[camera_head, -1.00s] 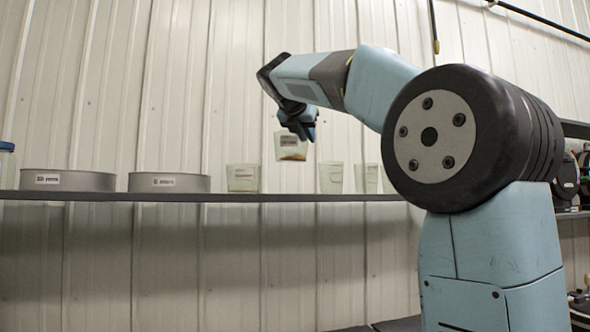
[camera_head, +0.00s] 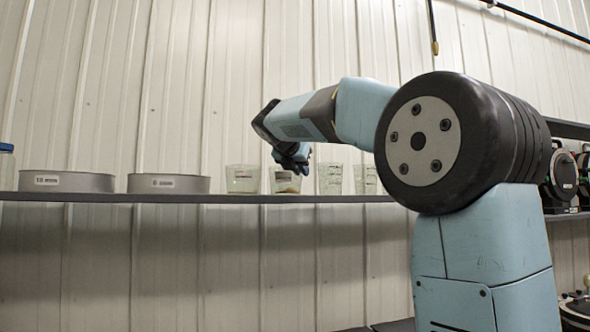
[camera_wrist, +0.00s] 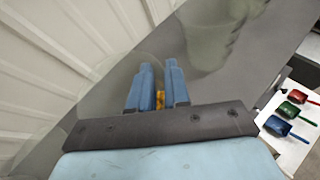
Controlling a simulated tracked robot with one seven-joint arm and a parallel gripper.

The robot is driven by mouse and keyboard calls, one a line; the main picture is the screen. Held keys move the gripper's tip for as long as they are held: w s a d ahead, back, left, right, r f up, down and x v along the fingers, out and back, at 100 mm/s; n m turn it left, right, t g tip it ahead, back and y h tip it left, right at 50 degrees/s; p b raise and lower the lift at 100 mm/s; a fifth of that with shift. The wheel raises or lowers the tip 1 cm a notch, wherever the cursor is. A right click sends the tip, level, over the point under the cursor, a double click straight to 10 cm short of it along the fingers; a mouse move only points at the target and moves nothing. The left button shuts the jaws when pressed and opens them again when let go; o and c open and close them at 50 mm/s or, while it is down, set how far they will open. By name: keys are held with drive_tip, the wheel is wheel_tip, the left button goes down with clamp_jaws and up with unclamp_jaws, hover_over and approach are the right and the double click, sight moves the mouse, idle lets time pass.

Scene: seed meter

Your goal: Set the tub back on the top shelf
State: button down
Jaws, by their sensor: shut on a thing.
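The tub (camera_head: 286,182) is a clear cup with a label and some tan contents low inside. In the head view it stands at the height of the top shelf (camera_head: 230,199), its base at or just above the shelf surface; I cannot tell whether it touches. My gripper (camera_head: 293,164) is shut on the tub's upper part from above. In the wrist view the blue fingers (camera_wrist: 155,88) are close together, with a yellowish bit of the contents showing between them. The tub's clear wall is hard to make out there.
A similar clear tub (camera_head: 243,179) stands close on the left, and others (camera_head: 330,179) stand on the right. Two round grey sieves (camera_head: 66,181) are further left. The wrist view shows red, green and blue scoops (camera_wrist: 299,96) on a white surface below right.

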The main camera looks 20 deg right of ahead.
drive_tip(key=c, duration=1.1)
unclamp_jaws()
drive_tip(key=v, duration=1.2)
